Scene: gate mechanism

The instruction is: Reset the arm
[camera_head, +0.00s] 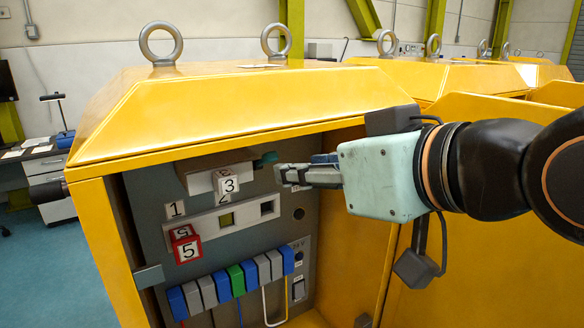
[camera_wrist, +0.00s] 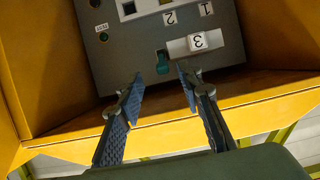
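My gripper (camera_head: 284,174) reaches in from the right, in front of the upper part of the grey panel (camera_head: 145,208) inside the yellow cabinet. In the wrist view my gripper (camera_wrist: 160,81) has its two blue-padded fingers well apart, with nothing between them. A small teal part (camera_wrist: 163,62) on the panel lies just beyond the fingertips. The teal part (camera_head: 268,157) also shows in the head view, just above and left of the fingertips. Beside it is a light block with a tile numbered 3 (camera_head: 228,184).
The panel also bears a tile numbered 1 (camera_head: 175,209), a red-framed tile numbered 5 (camera_head: 187,250) and a row of blue, grey and green blocks (camera_head: 236,279). The yellow cabinet (camera_head: 240,105) frames the opening closely. More yellow cabinets (camera_head: 460,80) stand to the right.

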